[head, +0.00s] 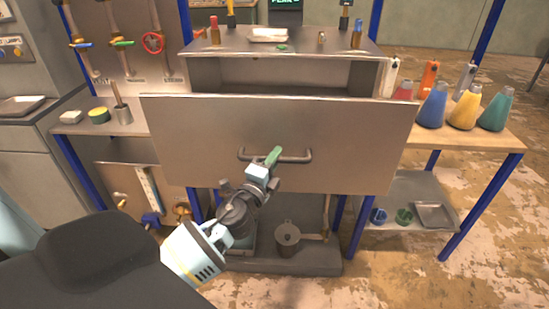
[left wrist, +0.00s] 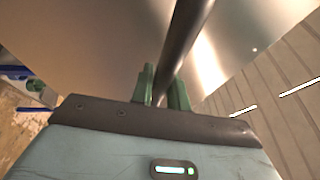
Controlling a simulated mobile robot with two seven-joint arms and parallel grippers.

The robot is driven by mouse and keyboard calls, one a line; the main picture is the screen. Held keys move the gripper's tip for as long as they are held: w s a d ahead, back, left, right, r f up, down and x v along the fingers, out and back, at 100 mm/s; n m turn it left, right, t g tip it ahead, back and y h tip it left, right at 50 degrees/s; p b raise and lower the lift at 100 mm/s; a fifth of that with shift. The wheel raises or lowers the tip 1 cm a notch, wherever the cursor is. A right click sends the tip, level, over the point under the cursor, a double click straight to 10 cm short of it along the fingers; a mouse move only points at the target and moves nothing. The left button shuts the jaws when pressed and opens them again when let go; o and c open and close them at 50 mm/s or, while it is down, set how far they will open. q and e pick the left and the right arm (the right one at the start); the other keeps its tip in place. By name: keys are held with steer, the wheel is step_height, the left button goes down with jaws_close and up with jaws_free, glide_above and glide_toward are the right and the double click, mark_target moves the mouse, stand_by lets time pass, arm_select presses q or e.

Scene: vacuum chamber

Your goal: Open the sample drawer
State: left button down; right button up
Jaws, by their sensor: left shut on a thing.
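The sample drawer (head: 360,130) has a wide grey metal front in the middle of the head view. This front stands out ahead of the cabinet (head: 275,40), and a dark opening shows behind its top edge. A dark bar handle (head: 300,158) runs across the front. My left gripper (head: 271,160) is at the handle's middle, its green fingers shut on the bar. In the left wrist view the handle (left wrist: 185,45) passes between the two green fingers of the left gripper (left wrist: 165,88). My right gripper is not in view.
A bench at right (head: 475,138) holds several coloured flasks. A dark pot (head: 287,238) stands on the low shelf under the drawer front. Valves and pipes (head: 123,43) are at the left. Open worn floor (head: 420,270) lies at the lower right.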

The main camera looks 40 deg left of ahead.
arm_select(q)
steer(key=c, duration=1.5)
jaws_free()
steer(key=shift+o, duration=0.7)
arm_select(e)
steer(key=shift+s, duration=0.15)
